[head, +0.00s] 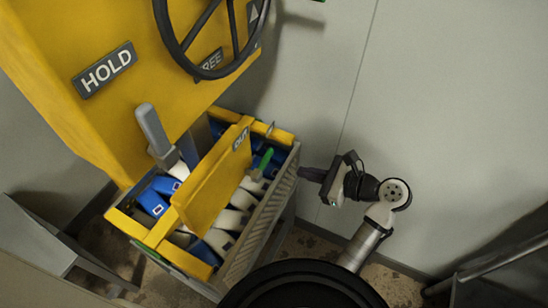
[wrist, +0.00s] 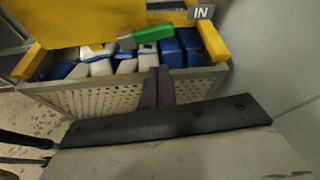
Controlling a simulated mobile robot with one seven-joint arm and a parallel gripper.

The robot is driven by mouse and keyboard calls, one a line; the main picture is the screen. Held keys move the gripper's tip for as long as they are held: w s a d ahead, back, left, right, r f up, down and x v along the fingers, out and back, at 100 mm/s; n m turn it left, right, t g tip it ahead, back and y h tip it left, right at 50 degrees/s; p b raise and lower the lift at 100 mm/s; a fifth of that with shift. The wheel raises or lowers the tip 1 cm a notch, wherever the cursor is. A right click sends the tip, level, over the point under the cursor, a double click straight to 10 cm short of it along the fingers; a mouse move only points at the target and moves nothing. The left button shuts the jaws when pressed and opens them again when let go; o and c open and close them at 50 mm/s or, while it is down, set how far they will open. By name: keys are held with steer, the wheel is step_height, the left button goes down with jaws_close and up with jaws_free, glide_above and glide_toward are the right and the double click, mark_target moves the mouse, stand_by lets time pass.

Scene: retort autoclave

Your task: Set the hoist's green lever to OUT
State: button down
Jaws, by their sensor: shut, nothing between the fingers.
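The green lever (head: 266,158) sits at the yellow panel over the crate, its green grip towards the panel's upper right end. In the wrist view the green grip (wrist: 153,33) lies nearly level, tilted slightly up to the right, its right end just left of and below the IN plate (wrist: 201,12). My gripper (head: 310,174) is just right of the crate's slatted side, apart from the lever. In the wrist view its dark fingers (wrist: 158,87) are together and empty, in front of the perforated side and below the lever.
The yellow-rimmed crate (head: 262,232) holds blue and white packs. Above it stands a yellow housing (head: 60,50) with a HOLD plate (head: 104,70), a black handwheel (head: 233,40) and a grey lever (head: 153,130). A pale wall (head: 440,120) is behind my arm.

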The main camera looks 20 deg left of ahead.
mark_target(263, 164)
stand_by(0.3)
steer(key=x, duration=1)
steer(key=shift+r+p, duration=0.15)
steer(key=shift+p, duration=0.15)
